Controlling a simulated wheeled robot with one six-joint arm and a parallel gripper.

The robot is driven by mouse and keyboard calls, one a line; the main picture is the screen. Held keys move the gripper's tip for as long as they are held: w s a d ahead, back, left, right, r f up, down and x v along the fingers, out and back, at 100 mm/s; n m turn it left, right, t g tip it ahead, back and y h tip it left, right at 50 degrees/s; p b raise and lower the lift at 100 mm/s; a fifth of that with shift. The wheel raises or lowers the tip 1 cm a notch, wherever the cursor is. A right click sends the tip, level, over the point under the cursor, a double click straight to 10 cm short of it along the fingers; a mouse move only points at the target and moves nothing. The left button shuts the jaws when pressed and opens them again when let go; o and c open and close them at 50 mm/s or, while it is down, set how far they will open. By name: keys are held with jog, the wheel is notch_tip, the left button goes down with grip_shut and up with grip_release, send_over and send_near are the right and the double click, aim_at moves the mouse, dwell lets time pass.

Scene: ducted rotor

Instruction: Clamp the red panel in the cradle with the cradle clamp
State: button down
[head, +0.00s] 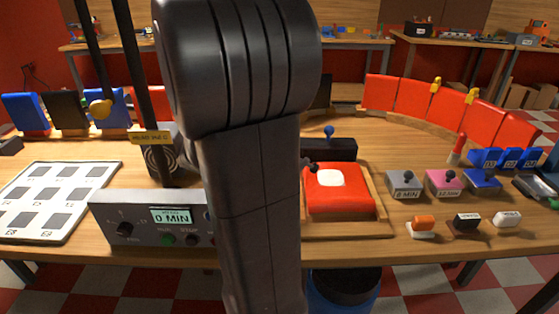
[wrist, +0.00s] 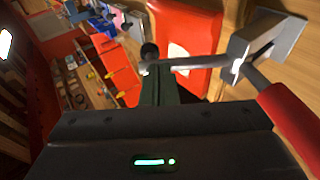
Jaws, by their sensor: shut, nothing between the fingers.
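The red panel (head: 340,203), with a white patch, lies in the wooden cradle (head: 384,228) in the head view, right of my arm. The panel also shows at the top of the wrist view (wrist: 200,22). The cradle clamp shows in the wrist view with a grey base (wrist: 262,42), a bar with a black tip (wrist: 150,52) and a red handle (wrist: 290,118). The bar crosses in front of the panel; I cannot tell whether its tip presses on it. My gripper (wrist: 158,82) is shut and empty, close to the bar. My arm hides it in the head view.
Grey (head: 404,185) and pink (head: 444,183) knobbed blocks stand right of the cradle. A curved row of red panels (head: 412,100) stands behind. A black block with a blue knob (head: 330,149) is behind the cradle.

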aim_at(311, 171)
jog(key=d+y, duration=0.1)
jog(key=d+f+y, duration=0.1)
jog(key=d+y, duration=0.1)
jog(key=shift+d+m+y+p, duration=0.2)
jog(key=shift+m+y+p, duration=0.1)
jog(key=d+y, duration=0.1)
jog(key=f+y+p, duration=0.1)
jog(key=shift+d+f+y, duration=0.25)
jog(key=shift+d+y, duration=0.15)
jog(key=shift+d+f+y, duration=0.5)
jog(key=shift+f+y, duration=0.15)
jog(key=shift+y, duration=0.05)
jog(key=shift+d+f, duration=0.25)
jog(key=shift+f, duration=0.35)
jog(key=shift+d+f, duration=0.2)
jog(key=shift+f, duration=0.35)
jog(key=shift+s+f+b, duration=0.1)
jog(key=shift+f+b, duration=0.05)
jog(key=shift+b, duration=0.15)
jog(key=shift+r, duration=0.25)
notch_tip(311, 171, up, 14)
jog(key=s+p, duration=0.2)
jog(key=p, duration=0.1)
jog(key=shift+s+f+p, duration=0.15)
jog(key=shift+s+p, duration=0.15)
jog(key=shift+p, duration=0.1)
